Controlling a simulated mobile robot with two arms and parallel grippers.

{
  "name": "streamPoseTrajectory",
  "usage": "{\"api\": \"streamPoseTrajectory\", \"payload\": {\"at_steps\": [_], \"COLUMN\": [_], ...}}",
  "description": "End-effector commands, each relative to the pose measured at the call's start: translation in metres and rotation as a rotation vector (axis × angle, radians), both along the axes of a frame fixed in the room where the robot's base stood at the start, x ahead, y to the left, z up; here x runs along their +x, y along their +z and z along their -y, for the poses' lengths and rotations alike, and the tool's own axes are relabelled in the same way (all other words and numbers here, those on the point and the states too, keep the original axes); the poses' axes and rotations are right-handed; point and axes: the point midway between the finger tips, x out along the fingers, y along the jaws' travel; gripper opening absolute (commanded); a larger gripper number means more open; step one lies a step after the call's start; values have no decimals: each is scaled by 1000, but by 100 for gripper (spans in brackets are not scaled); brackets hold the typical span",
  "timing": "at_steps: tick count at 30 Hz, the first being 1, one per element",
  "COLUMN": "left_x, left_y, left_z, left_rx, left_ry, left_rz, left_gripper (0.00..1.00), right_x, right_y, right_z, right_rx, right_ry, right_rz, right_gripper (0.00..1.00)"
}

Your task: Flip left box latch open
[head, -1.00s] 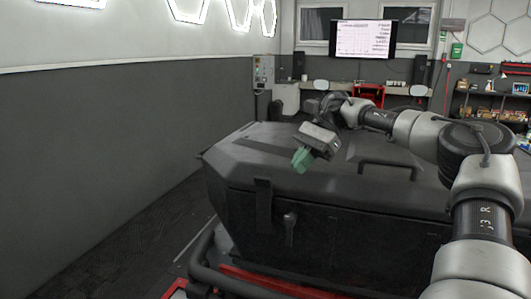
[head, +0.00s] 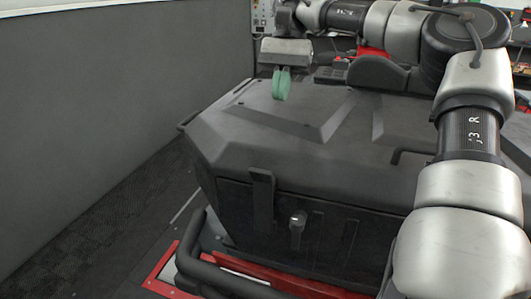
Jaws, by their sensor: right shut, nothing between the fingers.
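A large black box (head: 235,135) with a ribbed lid fills the middle of the head view. On its front face is the left latch, a dark upright strap (head: 262,200) across the lid seam. A small lock or handle (head: 297,228) with a light top sits to its right. My right gripper (head: 281,97), with green fingers, is shut and empty. It points down over the far left part of the lid, well behind the latch. My left gripper is not in view.
A dark tubular bar (head: 215,278) and red frame parts (head: 155,284) run below the box front. A lid handle (head: 408,153) is at right. A grey wall (head: 80,130) stands left, with floor between it and the box.

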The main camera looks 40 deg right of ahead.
Motion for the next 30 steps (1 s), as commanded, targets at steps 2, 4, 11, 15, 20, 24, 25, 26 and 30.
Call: {"api": "streamPoseTrajectory", "payload": {"at_steps": [2,4,11,15,20,24,25,26,30], "left_x": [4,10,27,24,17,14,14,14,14], "left_y": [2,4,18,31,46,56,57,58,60], "left_z": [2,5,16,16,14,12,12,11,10], "left_rx": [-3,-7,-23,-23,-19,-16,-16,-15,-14], "left_ry": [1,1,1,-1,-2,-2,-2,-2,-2], "left_rz": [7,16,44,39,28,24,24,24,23], "left_gripper": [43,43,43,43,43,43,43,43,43], "right_x": [-1,-3,-14,-22,-31,-38,-39,-40,-43], "right_y": [-3,-8,-39,-62,-81,-90,-92,-93,-97], "right_z": [-2,-5,-25,-40,-58,-72,-74,-76,-81], "right_rx": [1,1,3,3,1,-1,-1,-1,-1], "right_ry": [1,1,3,3,3,1,1,1,0], "right_rz": [-1,-2,-3,-4,-3,-4,-3,-3,-1], "right_gripper": [0,0,0,0,0,0,0,0,0]}}
